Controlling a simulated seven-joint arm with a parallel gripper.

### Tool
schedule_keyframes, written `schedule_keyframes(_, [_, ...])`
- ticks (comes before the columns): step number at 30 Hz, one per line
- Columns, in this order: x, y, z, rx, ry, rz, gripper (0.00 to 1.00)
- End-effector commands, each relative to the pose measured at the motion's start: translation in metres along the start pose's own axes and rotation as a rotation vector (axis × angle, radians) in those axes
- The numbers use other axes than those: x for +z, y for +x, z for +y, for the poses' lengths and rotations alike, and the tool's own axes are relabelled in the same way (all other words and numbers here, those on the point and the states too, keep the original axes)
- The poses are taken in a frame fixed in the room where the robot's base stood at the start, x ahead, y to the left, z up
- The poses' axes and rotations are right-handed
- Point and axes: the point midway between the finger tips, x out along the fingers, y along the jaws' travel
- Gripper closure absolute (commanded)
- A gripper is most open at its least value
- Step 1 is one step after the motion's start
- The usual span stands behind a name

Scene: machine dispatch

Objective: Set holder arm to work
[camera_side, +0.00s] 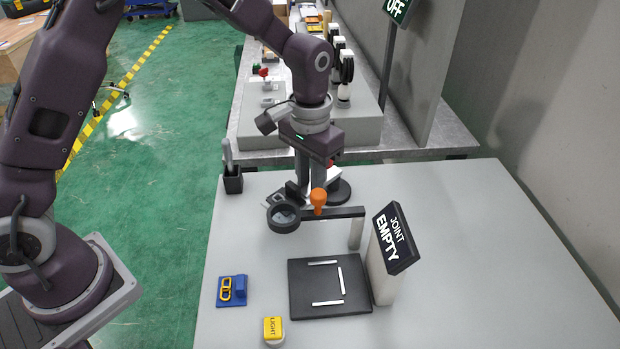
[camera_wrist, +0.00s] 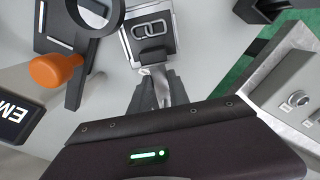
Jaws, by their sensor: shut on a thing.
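The holder arm (camera_side: 335,213) is a black bar on a pale post, with a dark ring (camera_side: 284,216) at its left end and an orange knob (camera_side: 318,200) standing on it. In the wrist view the orange knob (camera_wrist: 55,70) is at left and the ring (camera_wrist: 95,12) at the top. My gripper (camera_side: 306,192) is low over the table, just behind the bar. It is shut on the narrow grey tab of a grey block with a chain-link mark (camera_wrist: 149,36). In the side view this block is partly hidden behind the ring. I cannot tell whether it touches the table.
A JOINT EMPTY sign (camera_side: 396,238) stands right of a black pad (camera_side: 330,309) with white bars. A blue block with a yellow link (camera_side: 232,290) and a yellow LIGHT button (camera_side: 273,329) are at front left. A black cup (camera_side: 233,184) is at back left. The right side is clear.

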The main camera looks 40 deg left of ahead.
Motion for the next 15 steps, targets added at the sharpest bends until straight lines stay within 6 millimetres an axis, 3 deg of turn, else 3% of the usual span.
schedule_keyframes(1, [-0.0007,-0.0012,0.0022,0.005,-0.002,0.003,0.74])
schedule_keyframes(4, [-0.0006,-0.001,0.0019,0.004,-0.001,0.003,0.56])
schedule_keyframes(12, [-0.0003,-0.0007,0.0011,0.002,0.0,0.001,0.56])
schedule_keyframes(15, [-0.0012,-0.0101,0.0012,0.003,0.0,0.005,0.56])
